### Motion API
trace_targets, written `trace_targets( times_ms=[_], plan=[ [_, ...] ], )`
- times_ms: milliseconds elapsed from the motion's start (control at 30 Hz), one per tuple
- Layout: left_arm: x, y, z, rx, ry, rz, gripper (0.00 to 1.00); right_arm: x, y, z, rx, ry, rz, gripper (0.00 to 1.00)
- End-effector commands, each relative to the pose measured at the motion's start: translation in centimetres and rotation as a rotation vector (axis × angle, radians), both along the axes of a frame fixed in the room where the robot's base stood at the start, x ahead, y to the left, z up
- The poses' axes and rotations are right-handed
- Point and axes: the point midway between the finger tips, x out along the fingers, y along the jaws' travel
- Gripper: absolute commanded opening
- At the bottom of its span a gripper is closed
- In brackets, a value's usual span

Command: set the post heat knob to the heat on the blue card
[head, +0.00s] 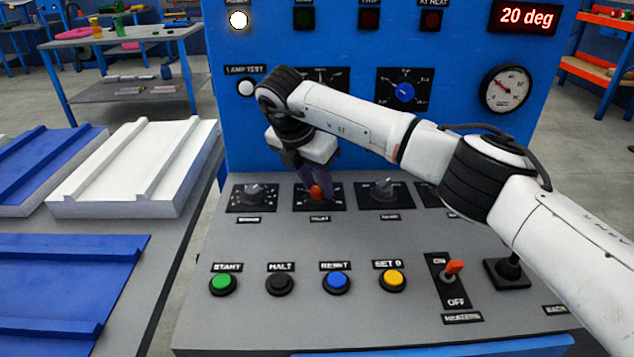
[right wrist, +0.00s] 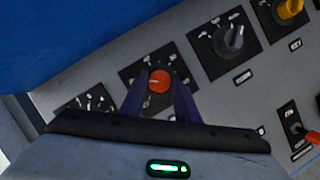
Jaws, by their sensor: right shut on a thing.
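My right gripper (head: 317,184) reaches down to the sloped console and is shut on a red-orange knob (head: 318,194), the middle of three dials in the left part of the dial row. In the right wrist view, the two dark fingers (right wrist: 160,92) stand on either side of this knob (right wrist: 159,80). A light mark shows on its face. The label under the knob is too small to read, so I cannot tell if it is the post heat knob. No blue card can be made out. My left gripper is not in view.
Grey knobs stand to the left (head: 253,192) and right (head: 384,189) of the red one. Coloured buttons (head: 336,282) and a red-handled heaters switch (head: 453,270) sit in front.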

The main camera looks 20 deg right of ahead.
Motion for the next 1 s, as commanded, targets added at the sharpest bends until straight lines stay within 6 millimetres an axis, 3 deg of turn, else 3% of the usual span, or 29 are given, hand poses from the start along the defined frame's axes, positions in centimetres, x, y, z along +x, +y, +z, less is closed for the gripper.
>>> trace_targets(
  times_ms=[233, 267, 367, 733, 1000],
  plan=[
    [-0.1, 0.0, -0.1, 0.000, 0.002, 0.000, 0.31, -0.1, 0.0, 0.0, 0.000, 0.003, 0.000, 0.06],
    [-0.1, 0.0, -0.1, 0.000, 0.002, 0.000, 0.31, -0.1, 0.0, 0.0, 0.001, 0.002, 0.001, 0.32],
    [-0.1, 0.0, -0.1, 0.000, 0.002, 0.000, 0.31, 0.0, 0.0, 0.0, 0.001, 0.003, 0.001, 0.47],
    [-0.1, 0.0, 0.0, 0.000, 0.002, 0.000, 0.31, -0.1, 0.2, 0.7, 0.001, -0.001, 0.002, 0.47],
    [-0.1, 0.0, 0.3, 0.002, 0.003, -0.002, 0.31, -1.2, 1.7, 5.3, 0.001, -0.004, 0.004, 0.47]
  ],
)
